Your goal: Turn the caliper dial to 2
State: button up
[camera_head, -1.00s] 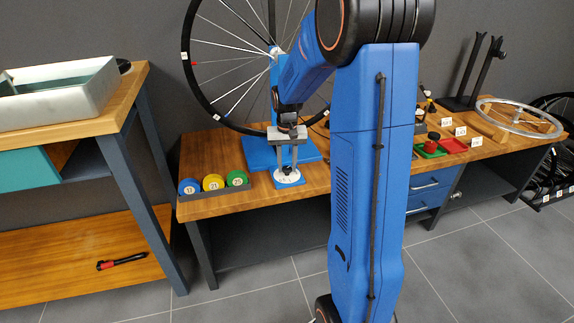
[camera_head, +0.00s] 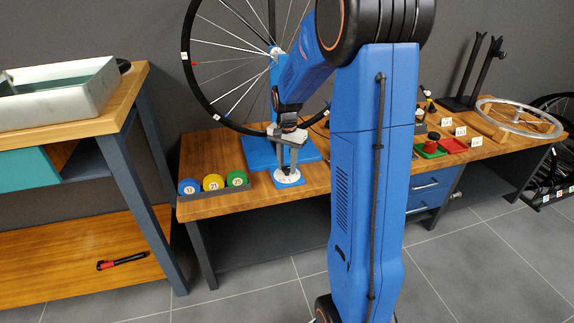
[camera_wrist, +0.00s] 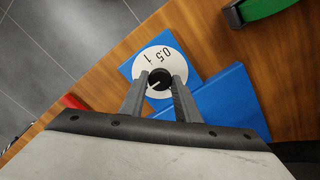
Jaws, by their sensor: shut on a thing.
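The caliper dial (camera_head: 281,180) is a white disc on a blue base at the bench's front edge. In the wrist view the dial (camera_wrist: 151,56) shows the marks 0.5 and 1; the rest of its scale is hidden by my fingers. A black knob (camera_wrist: 159,76) with a white pointer line sits at its centre. The line points to the lower left in the wrist view, away from the 0.5 and beyond the 1. My gripper (camera_wrist: 161,82) is shut on the knob from above, one finger on each side. In the head view my gripper (camera_head: 288,168) stands upright over the dial.
The blue stand (camera_head: 258,153) with the bicycle wheel (camera_head: 189,85) is right behind the dial. A rack with blue, yellow (camera_head: 213,183) and green round pieces lies to the left. Red and green trays (camera_head: 453,146) lie to the right.

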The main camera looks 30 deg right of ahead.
aim_at(287, 168)
dwell(0.3)
jog(key=o, duration=1)
jog(key=shift+o, duration=0.2)
jog(key=shift+r, duration=0.15)
notch_tip(287, 168, up, 17)
jog(key=shift+s+a+r, duration=0.1)
jog(key=s+a+f+n+t, duration=0.1)
jog(key=s+a+n, duration=0.3)
jog(key=s, duration=0.6)
jog(key=s+a+f+n+t, duration=0.1)
jog(key=s+a+n, duration=0.3)
jog(key=s, duration=0.6)
jog(key=s+a+f+n+t, duration=0.2)
jog(key=s+a+n, duration=0.2)
jog(key=s+a, duration=0.4)
jog(key=shift+s+t, duration=0.4)
jog(key=shift+s, duration=0.8)
